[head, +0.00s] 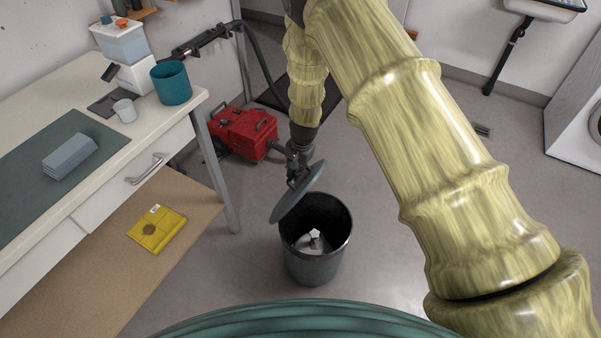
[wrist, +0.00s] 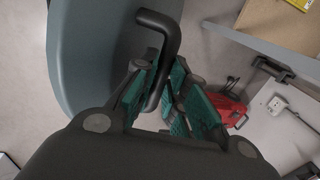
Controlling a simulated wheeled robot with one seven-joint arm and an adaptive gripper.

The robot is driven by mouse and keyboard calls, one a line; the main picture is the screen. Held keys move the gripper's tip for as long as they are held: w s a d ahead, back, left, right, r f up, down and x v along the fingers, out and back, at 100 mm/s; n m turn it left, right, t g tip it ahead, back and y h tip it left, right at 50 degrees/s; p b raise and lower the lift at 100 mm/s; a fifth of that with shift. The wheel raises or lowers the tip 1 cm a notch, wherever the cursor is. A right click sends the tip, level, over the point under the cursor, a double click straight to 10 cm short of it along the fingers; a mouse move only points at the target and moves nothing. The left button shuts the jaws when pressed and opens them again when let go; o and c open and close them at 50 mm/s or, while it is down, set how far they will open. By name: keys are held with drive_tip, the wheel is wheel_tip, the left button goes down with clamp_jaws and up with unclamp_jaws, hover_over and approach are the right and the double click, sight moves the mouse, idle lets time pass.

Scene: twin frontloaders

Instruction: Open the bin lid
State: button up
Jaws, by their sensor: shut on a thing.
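The bin (head: 318,268) is a dark grey round pail on the floor, with pale crumpled matter inside. Its grey round lid (head: 297,196) is tilted up steeply at the left side of the bin, so the bin's mouth is largely uncovered. My gripper (head: 297,172) is at the lid's upper side. In the wrist view the lid (wrist: 85,50) fills the upper left. Its dark bent handle (wrist: 160,50) runs down between the green-padded fingers of my gripper (wrist: 165,90), which is shut on it. The lid's hinge is not clearly seen.
A white workbench (head: 190,100) with a teal cup (head: 171,83) stands at the left. A red machine (head: 243,132) with a hose sits behind the bin. A yellow packet (head: 157,229) lies on the brown shelf below the bench. The floor right of the bin is partly clear.

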drive_tip(key=shift+w+a+r, duration=0.25)
drive_tip(key=shift+w+a, duration=0.2)
drive_tip(key=shift+a, duration=0.15)
drive_tip(key=shift+w+a+r, duration=0.1)
drive_tip(key=shift+w+a, duration=0.5)
drive_tip(key=shift+a, duration=0.25)
drive_tip(key=shift+w+a+r, duration=0.1)
drive_tip(key=shift+w+a, duration=0.45)
drive_tip(key=shift+a, duration=0.25)
drive_tip(key=shift+w+a+b, duration=0.25)
drive_tip(key=shift+w+a, duration=0.35)
drive_tip(key=shift+a, duration=0.2)
drive_tip(key=shift+w+a+b, duration=0.2)
drive_tip(key=shift+w+a, duration=0.4)
drive_tip(key=shift+a, duration=0.2)
drive_tip(key=shift+a, duration=0.1)
